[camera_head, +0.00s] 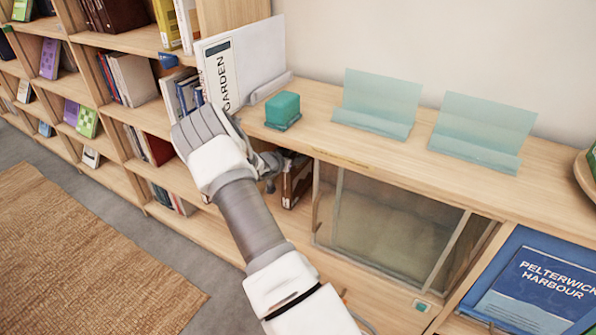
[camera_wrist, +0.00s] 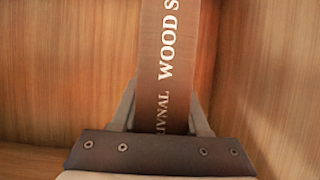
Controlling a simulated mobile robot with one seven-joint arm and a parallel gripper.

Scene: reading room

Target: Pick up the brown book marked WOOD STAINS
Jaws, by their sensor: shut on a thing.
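The brown book (camera_wrist: 172,50) stands upright in the wrist view, its spine facing me. White letters on it read "WOOD S", with smaller lettering below; the top of the spine is cut off by the frame. My gripper (camera_wrist: 162,112) has one finger on each side of the spine and is shut on the book. In the head view my gripper (camera_head: 272,170) reaches to the open shelf compartment below the counter. A dark brown book (camera_head: 297,180) shows there just right of it, partly hidden, and looks like the same one.
Wooden compartment walls (camera_wrist: 265,70) stand close around the book. Above, the counter (camera_head: 330,140) holds a teal block (camera_head: 283,108), a white GARDEN book (camera_head: 240,70) and two empty clear stands (camera_head: 375,100). A glass-fronted compartment (camera_head: 390,225) lies to the right.

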